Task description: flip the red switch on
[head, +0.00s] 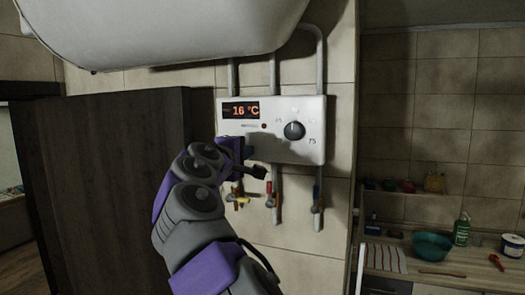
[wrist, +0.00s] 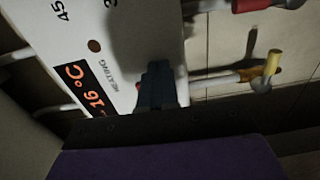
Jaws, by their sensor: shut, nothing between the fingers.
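A white heater control panel (head: 290,150) on the tiled wall reads 16 °C and has a black round knob (head: 294,130). A small dark red round spot (head: 264,126) is on its face; it also shows in the wrist view (wrist: 95,46). Below the panel, a red-handled valve (head: 270,188) sits on a pipe; a red handle shows at the top of the wrist view (wrist: 252,4). I cannot tell which red part is the switch. My gripper (head: 262,173) is shut and empty, in front of the panel's lower edge; its dark fingers show against the panel in the wrist view (wrist: 156,72).
A yellow-handled valve (head: 238,198) is left of the red one, and a blue-handled valve (head: 317,196) is to the right. A white tank (head: 170,30) hangs above. A dark wooden cabinet (head: 100,190) stands left. A counter with a teal bowl (head: 432,246) is at right.

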